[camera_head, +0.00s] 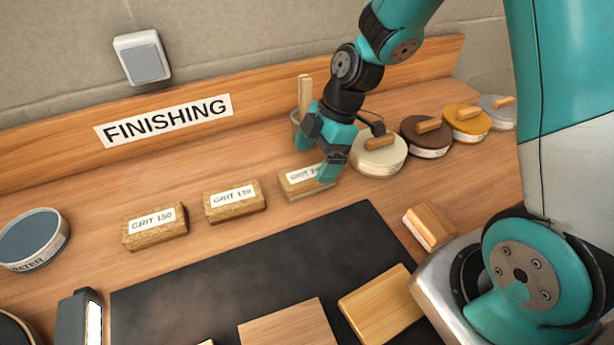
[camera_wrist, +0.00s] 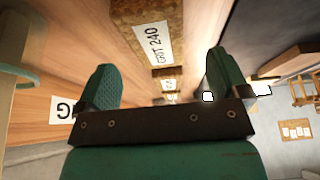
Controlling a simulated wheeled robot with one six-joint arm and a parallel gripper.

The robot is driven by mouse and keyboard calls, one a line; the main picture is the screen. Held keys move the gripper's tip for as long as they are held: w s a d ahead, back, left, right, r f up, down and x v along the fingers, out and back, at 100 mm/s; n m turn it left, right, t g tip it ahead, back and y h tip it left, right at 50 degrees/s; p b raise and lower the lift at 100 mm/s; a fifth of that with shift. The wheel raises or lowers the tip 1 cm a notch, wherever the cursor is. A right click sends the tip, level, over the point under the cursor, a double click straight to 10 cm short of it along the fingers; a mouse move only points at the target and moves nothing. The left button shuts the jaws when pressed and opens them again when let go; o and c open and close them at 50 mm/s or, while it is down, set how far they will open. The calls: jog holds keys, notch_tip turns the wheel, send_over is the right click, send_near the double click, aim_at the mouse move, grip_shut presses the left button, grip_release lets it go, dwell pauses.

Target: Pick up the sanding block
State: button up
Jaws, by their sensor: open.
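A cork-brown sanding block (camera_head: 297,190) with a white label lies at the right end of a row of three blocks, partly hidden by my gripper. In the wrist view its label reads GRIT 240, and the block (camera_wrist: 128,12) shows between and beyond the fingers. My gripper (camera_head: 322,152) is open and empty at this block; in the wrist view its two green fingers (camera_wrist: 160,66) stand apart. I cannot tell whether they touch the block. The middle block (camera_head: 234,201) has a label hard to read, and the left block (camera_head: 154,226) is labelled GRIT 150.
A dark mat (camera_head: 230,258) with wooden pieces lies in front of the row. A brush-like block (camera_head: 430,226) is to its right. Round lidded tins, the nearest cream (camera_head: 378,154), stand right of my gripper. A cup with a stick (camera_head: 304,92) stands close behind it.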

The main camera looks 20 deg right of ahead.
aim_at(310, 172)
jog(key=shift+d+p+x, duration=0.15)
jog(key=shift+p+x, duration=0.05)
jog(key=shift+x, duration=1)
jog(key=shift+d+p+x, duration=0.15)
jog(key=shift+p+x, duration=0.05)
jog(key=shift+x, duration=0.95)
jog(key=shift+w+f, duration=0.15)
jog(key=c, duration=1.1)
notch_tip(310, 172, up, 20)
jog(key=shift+r+b, duration=0.1)
jog(key=shift+b, duration=0.25)
jog(key=o, duration=0.4)
jog(key=shift+c, duration=1.2)
